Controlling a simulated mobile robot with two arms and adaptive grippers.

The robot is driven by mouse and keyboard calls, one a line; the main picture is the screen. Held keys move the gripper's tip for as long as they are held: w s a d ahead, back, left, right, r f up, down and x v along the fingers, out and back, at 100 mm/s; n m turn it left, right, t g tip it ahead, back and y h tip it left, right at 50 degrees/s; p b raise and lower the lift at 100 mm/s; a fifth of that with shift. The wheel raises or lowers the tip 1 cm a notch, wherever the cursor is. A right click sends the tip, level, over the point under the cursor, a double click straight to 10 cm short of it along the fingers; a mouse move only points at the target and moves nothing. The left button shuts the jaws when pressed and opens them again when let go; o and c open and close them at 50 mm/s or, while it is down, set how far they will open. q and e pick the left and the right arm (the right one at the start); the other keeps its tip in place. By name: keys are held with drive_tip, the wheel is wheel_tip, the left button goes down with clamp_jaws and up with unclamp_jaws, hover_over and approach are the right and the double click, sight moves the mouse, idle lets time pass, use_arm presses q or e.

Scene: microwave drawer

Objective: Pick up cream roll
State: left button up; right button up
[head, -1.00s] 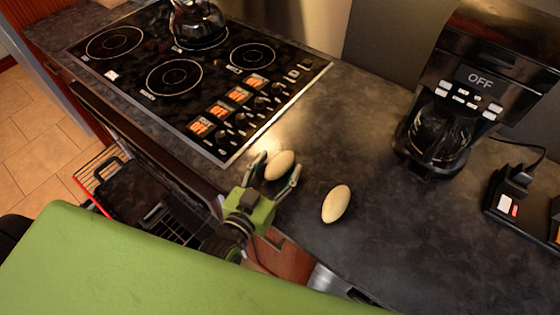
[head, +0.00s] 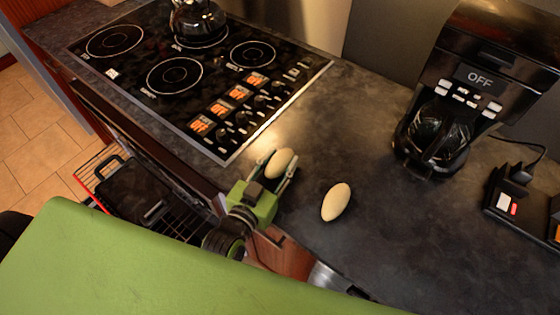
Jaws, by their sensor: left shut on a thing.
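Two pale cream rolls are on the dark countertop. One cream roll (head: 280,162) is between the fingers of my left gripper (head: 277,172), just right of the stove's front corner. The gripper is green with grey fingers and is shut on this roll, which still looks to be at counter level. The other cream roll (head: 336,202) lies free on the counter to the right of the gripper, apart from it. My right gripper is not in view.
A black stove (head: 195,75) with a kettle (head: 197,20) stands at the left. A coffee maker (head: 440,125) and a black appliance (head: 515,200) stand at the right. Below the counter, the oven is open with a rack and dark pan (head: 130,190). The counter around the free roll is clear.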

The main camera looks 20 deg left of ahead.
use_arm(q)
drive_tip(key=shift+r, duration=0.55)
drive_tip(key=s+a+r+b, duration=0.2)
drive_tip(key=s+a+r, duration=0.2)
drive_tip(key=r, duration=0.4)
drive_tip(key=shift+s+a+r, duration=0.15)
drive_tip(key=shift+s+a, duration=0.25)
drive_tip(key=shift+a, duration=0.2)
drive_tip(key=s+a+r+p, duration=0.1)
drive_tip(key=s+a+p, duration=0.1)
drive_tip(key=s+a+r+p, duration=0.1)
drive_tip(key=a+r+p, duration=0.1)
drive_tip(key=shift+s, duration=0.4)
drive_tip(key=shift+c, duration=0.2)
drive_tip(key=shift+s+a+r, duration=0.25)
drive_tip(key=shift+s+a, duration=0.15)
drive_tip(key=shift+a, duration=0.15)
drive_tip(key=shift+o, duration=0.2)
drive_tip(key=w+d+m+h+b, duration=0.2)
drive_tip(key=w+h, duration=0.1)
drive_tip(key=shift+d+m+g+h, duration=0.3)
drive_tip(key=shift+d+g, duration=0.1)
drive_tip(key=shift+w+d+m+g+h+b, duration=0.3)
drive_tip(key=shift+w+d+m+h+b, duration=0.1)
drive_tip(key=shift+d+m+h+b, duration=0.15)
drive_tip(key=shift+c, duration=0.2)
drive_tip(key=shift+d+r+h, duration=0.25)
